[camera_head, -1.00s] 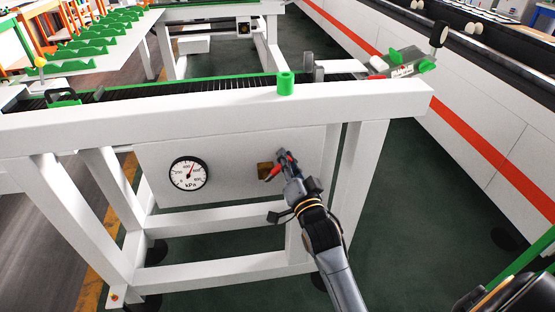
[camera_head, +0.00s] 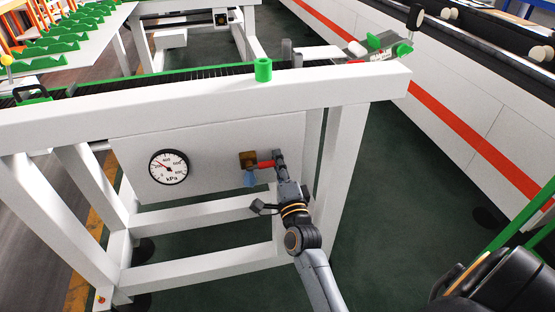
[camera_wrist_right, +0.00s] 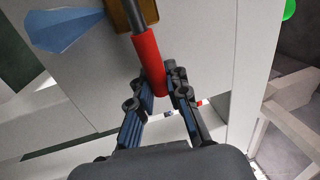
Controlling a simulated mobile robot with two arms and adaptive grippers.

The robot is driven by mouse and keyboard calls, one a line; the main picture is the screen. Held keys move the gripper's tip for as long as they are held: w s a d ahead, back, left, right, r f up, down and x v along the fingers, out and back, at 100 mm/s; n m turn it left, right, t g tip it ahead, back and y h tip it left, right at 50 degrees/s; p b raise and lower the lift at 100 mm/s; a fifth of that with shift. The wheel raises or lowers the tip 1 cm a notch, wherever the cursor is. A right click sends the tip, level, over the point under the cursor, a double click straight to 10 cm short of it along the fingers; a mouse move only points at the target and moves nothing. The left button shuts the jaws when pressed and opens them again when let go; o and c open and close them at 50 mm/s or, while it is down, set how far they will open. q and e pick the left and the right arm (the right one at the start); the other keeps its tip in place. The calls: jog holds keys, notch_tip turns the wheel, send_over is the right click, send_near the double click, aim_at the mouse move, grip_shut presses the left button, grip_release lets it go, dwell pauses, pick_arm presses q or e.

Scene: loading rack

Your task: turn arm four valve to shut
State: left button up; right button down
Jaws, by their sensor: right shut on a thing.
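The valve has a brass body (camera_head: 247,157) on the white panel and a red handle (camera_head: 265,164) pointing right, roughly level. My right gripper (camera_head: 279,161) is at the handle's outer end. In the right wrist view, the red sleeve (camera_wrist_right: 148,62) on its grey stem runs down between the two fingers (camera_wrist_right: 160,90), which are shut on it near its end. The brass body (camera_wrist_right: 138,12) shows at the top edge of that view. A blue cone-like shape (camera_head: 249,179) hangs below the brass body. My left gripper is out of view.
A round kPa gauge (camera_head: 168,167) sits left of the valve on the panel (camera_head: 210,183). A white frame beam (camera_head: 190,104) runs above, with a green cylinder (camera_head: 263,70) on top. A white leg (camera_head: 342,175) stands close to the right of my gripper.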

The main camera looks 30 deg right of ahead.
jog(key=shift+f+m, duration=0.3)
jog(key=c, duration=1.3)
grip_release()
jog(key=shift+r, duration=0.1)
jog(key=shift+s, duration=0.1)
jog(key=v, duration=1.2)
